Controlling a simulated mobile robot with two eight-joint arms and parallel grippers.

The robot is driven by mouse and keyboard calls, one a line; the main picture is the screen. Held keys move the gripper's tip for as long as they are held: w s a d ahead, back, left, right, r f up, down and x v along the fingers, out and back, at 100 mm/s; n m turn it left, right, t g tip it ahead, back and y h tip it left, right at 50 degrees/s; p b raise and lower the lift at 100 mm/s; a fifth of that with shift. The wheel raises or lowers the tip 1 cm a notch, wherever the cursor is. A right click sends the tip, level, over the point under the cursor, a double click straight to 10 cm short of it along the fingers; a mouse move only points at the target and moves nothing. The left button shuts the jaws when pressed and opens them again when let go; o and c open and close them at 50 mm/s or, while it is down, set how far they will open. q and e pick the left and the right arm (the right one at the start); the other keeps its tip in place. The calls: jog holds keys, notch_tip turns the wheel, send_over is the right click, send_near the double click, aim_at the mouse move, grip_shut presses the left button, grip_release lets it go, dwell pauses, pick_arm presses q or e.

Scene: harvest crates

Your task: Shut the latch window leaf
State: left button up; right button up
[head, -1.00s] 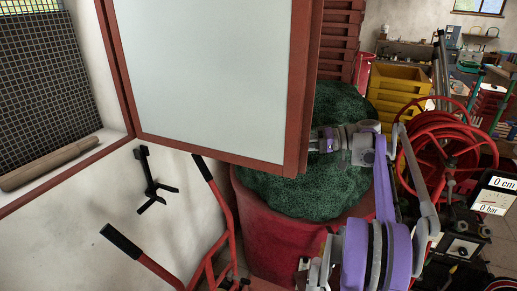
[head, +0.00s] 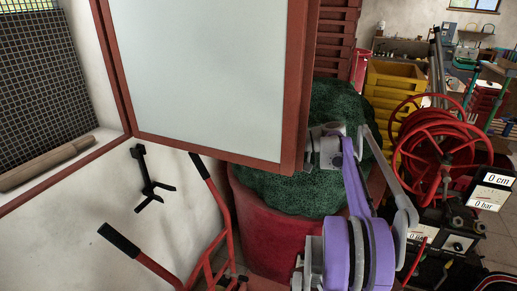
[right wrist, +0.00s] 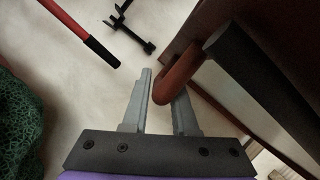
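The window leaf (head: 210,75), a pale pane in a red-brown frame, stands swung out from the window opening, its left side at the wall. My right gripper (right wrist: 163,86) is at the leaf's lower right edge; in the head view its fingers are hidden behind the frame. In the right wrist view its fingers are apart, with the red-brown handle (right wrist: 185,75) reaching between the tips. The handle overlaps the right finger and lies close beside the left; contact is unclear. A thick dark bar (right wrist: 265,80) is beside the handle. My left gripper is not in view.
A red tub (head: 265,225) with a dark green mound (head: 320,190) stands below the leaf. A red frame with black grips (head: 225,215) and a black wall bracket (head: 147,180) are below left. A rolled piece (head: 45,165) lies on the sill. A red hose reel (head: 440,150) stands right.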

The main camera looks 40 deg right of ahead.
grip_shut()
dwell(1.1)
